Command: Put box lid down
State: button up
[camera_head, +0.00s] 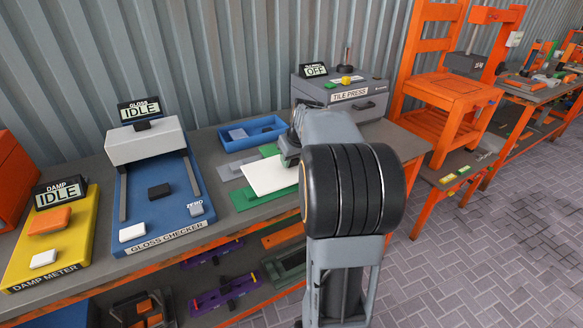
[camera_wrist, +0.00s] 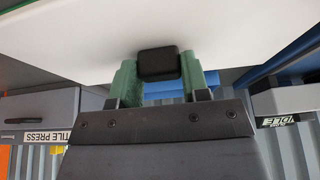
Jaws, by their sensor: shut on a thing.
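A flat white panel (camera_head: 268,177), which I take to be the box lid, shows in the head view left of my gripper, over the green pieces on the bench. In the wrist view the white panel (camera_wrist: 70,50) fills the upper part, with a black block-shaped handle (camera_wrist: 157,65) on it. My gripper (camera_wrist: 157,75) has its two green fingers on either side of that handle and is shut on it. In the head view my gripper (camera_head: 290,152) is partly hidden behind my arm. I cannot tell whether the panel touches what is below it.
A green plate (camera_head: 246,199) lies under the white panel's left side. A blue tray (camera_head: 252,140) stands behind. The gloss checker (camera_head: 157,200) is to the left, and the tile press (camera_head: 345,92) is at the back right. The grey bench front edge (camera_head: 215,232) runs nearby.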

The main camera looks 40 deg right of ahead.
aim_at(292, 167)
jog(key=shift+w+f, duration=0.25)
jog(key=shift+f, duration=0.05)
jog(key=shift+w+f, duration=0.15)
jog(key=shift+f, duration=1.45)
jog(key=shift+f+b, duration=0.1)
jog(key=shift+b, duration=0.2)
jog(key=o, duration=1.1)
